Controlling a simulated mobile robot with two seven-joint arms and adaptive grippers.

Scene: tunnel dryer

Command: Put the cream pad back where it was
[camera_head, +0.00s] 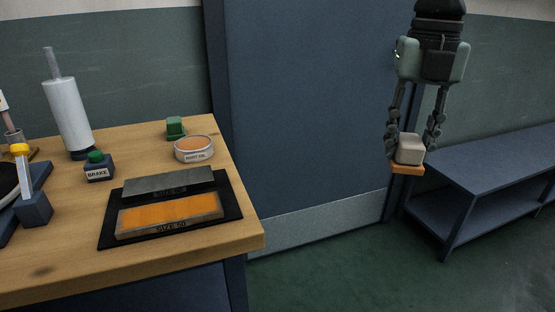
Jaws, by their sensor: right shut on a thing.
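The cream pad (409,149) is a small pale block with an orange layer under it. My right gripper (409,142) hangs down from the top right and is shut on the pad. It holds the pad in the air, right of the wooden table (60,277) and in front of the blue panel's right edge. A black mat (108,236) on the table holds a grey slab (165,184) and, nearer, an orange-topped slab (170,214). My left gripper is not in view.
A round tin (194,148) and a green block (175,126) stand behind the mat. A green-topped BRAKE box (97,168) and a white roll (67,112) stand to the left. A blue bench (490,160) is at right. Open floor lies between table and bench.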

